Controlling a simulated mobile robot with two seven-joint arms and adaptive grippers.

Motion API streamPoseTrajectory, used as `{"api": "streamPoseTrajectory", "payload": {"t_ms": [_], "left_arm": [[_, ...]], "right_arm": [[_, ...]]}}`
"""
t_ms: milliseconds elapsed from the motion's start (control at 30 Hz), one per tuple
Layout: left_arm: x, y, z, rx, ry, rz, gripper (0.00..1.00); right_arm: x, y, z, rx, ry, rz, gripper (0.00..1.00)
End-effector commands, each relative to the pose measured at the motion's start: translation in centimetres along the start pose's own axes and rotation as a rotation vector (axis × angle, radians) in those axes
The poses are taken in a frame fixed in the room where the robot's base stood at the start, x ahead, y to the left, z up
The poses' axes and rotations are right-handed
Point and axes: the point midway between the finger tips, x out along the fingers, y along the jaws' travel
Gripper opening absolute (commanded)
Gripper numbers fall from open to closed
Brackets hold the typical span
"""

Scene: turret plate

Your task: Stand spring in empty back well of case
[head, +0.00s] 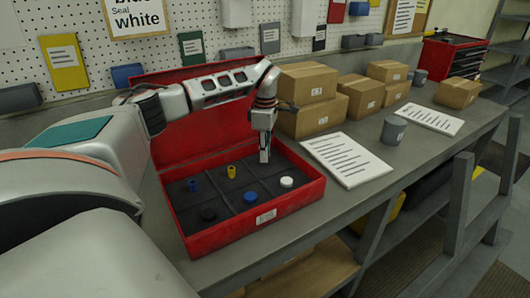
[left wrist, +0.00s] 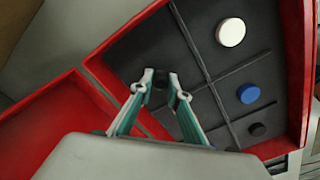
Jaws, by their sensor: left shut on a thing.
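The red case (head: 290,210) lies open on the bench, its dark floor split into wells. My left gripper (head: 264,157) points down at the empty back right well (head: 277,171). In the left wrist view my left gripper (left wrist: 162,82) is shut on a small dark thing (left wrist: 160,80), likely the spring, mostly hidden between the fingers. I cannot tell whether it touches the well floor. A blue upright piece (head: 192,186) and a yellow one (head: 231,171) stand in the other back wells. My right gripper is not in view.
Front wells hold a black disc (head: 208,214), a blue disc (head: 250,197) and a white disc (head: 287,182). The raised red lid (head: 205,130) stands behind my left arm. Cardboard boxes (head: 318,116) and a paper sheet (head: 346,160) lie right of the case.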

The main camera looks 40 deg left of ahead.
Motion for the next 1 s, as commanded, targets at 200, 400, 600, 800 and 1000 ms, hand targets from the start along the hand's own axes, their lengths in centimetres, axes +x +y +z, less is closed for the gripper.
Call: {"api": "streamPoseTrajectory", "payload": {"t_ms": [200,400,600,800,1000], "left_arm": [[0.05,0.0,0.0,0.0,0.0,0.0,0.01],[0.45,0.01,0.0,0.0,0.0,0.0,0.01],[0.8,0.0,0.02,-0.001,-0.001,0.0,0.01],[0.8,0.0,0.02,0.0,0.0,0.0,0.01],[0.79,0.0,0.01,0.0,0.0,0.0,0.01]], "right_arm": [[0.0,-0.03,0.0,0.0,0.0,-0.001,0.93],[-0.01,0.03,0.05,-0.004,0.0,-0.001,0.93],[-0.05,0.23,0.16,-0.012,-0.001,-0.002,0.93],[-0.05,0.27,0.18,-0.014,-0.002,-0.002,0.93],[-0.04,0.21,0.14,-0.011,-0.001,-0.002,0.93]]}}
